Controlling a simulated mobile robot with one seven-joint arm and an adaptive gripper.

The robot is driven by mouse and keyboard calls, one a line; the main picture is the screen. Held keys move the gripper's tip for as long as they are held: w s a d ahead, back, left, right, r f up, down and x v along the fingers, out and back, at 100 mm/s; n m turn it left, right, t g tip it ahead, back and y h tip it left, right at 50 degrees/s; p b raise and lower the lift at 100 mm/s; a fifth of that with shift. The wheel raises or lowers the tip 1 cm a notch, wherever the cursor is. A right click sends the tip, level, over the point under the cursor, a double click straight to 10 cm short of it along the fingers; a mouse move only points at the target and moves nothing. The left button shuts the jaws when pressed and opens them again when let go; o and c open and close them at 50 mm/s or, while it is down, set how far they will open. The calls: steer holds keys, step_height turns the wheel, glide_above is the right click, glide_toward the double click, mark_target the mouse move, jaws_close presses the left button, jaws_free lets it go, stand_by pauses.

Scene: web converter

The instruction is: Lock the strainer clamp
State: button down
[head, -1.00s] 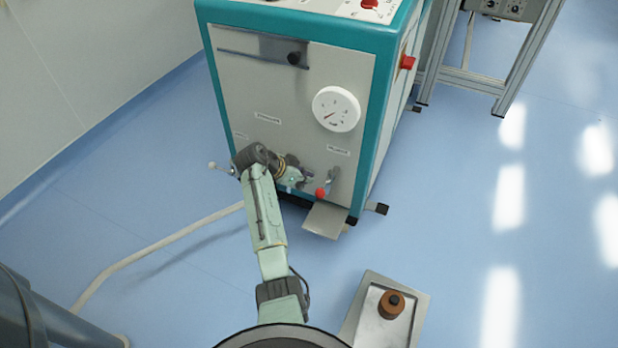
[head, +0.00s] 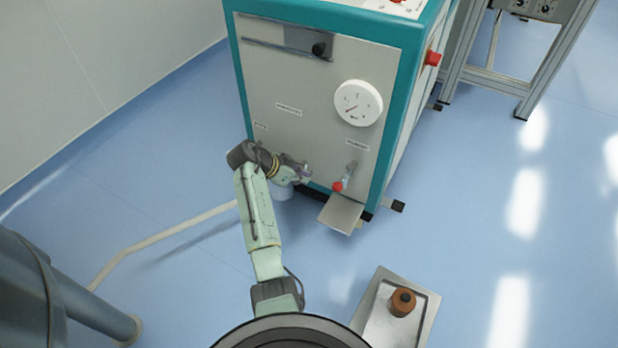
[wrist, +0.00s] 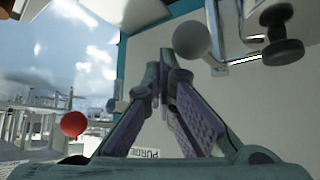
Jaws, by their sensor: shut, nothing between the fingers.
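My gripper (head: 304,173) is low at the machine's front panel, by the labels, left of the red-tipped purge handle (head: 338,186). In the wrist view my gripper (wrist: 160,72) has its two fingers together and empty. A grey ball knob (wrist: 192,40), seemingly the clamp lever's end, shows just right of the fingertips; I cannot tell if they touch. A black knob (wrist: 282,50) on metal fittings is further right. A pale cup-like part (head: 282,191) shows under my gripper in the head view, perhaps the strainer. My wrist and forearm hide most of the clamp.
The purge handle's red ball (wrist: 75,123) is at the left in the wrist view. A metal drip plate (head: 340,213) juts out low on the machine (head: 270,90). A tray (head: 362,318) with a brown part (head: 402,302) lies on the floor. A hose (head: 165,240) crosses the floor.

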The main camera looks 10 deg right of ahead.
steer(key=shift+w+a, duration=0.3)
steer(key=shift+a, duration=0.5)
